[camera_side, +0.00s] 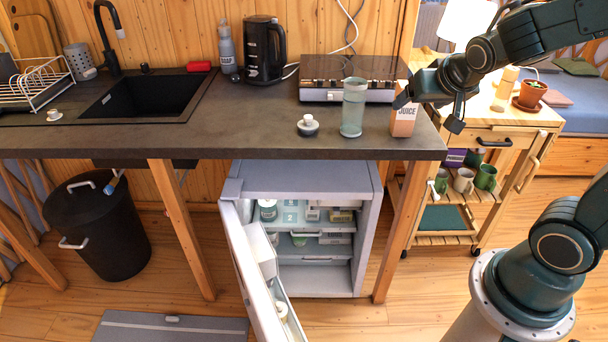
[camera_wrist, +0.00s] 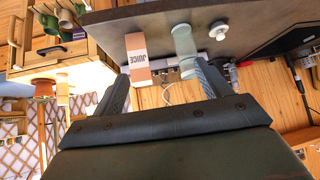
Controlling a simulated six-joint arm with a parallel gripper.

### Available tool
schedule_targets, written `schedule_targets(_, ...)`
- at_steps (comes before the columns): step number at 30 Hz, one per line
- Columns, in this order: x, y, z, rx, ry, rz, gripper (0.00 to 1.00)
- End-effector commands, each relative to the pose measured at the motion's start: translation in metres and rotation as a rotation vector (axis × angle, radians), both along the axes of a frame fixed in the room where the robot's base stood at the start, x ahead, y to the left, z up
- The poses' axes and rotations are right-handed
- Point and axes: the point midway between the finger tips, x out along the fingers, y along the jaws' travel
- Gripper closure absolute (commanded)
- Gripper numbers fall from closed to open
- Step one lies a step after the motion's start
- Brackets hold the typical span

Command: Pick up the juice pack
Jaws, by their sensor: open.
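The juice pack (camera_side: 404,121) is a peach and white carton labelled JUICE. It stands upright at the right end of the dark counter. My gripper (camera_side: 428,112) is open and close by the pack, at its upper right in the side view. In the wrist view my gripper's two fingers (camera_wrist: 163,74) are spread. The juice pack (camera_wrist: 137,58) shows there beyond the tip of the left finger, and nothing is held. Whether a finger touches the pack is not clear.
A tall translucent glass (camera_side: 353,106) stands just left of the pack, with a small white-knobbed lid (camera_side: 308,125) beyond it. A cooktop (camera_side: 345,78) lies behind. The counter (camera_side: 250,125) is clear further left. The fridge door (camera_side: 250,265) hangs open below.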

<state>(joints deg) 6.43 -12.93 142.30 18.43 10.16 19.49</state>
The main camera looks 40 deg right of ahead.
Motion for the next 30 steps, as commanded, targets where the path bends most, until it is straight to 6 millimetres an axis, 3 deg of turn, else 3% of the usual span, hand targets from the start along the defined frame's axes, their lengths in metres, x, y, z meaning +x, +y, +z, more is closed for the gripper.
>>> schedule_targets(15, 0.05, -0.09, -0.045, -0.186, -0.179, -0.218, 0.24)
schedule_targets(22, 0.065, -0.115, -0.066, -0.262, -0.252, -0.227, 0.24)
schedule_targets(30, 0.072, -0.126, -0.077, -0.3, -0.298, -0.209, 0.24)
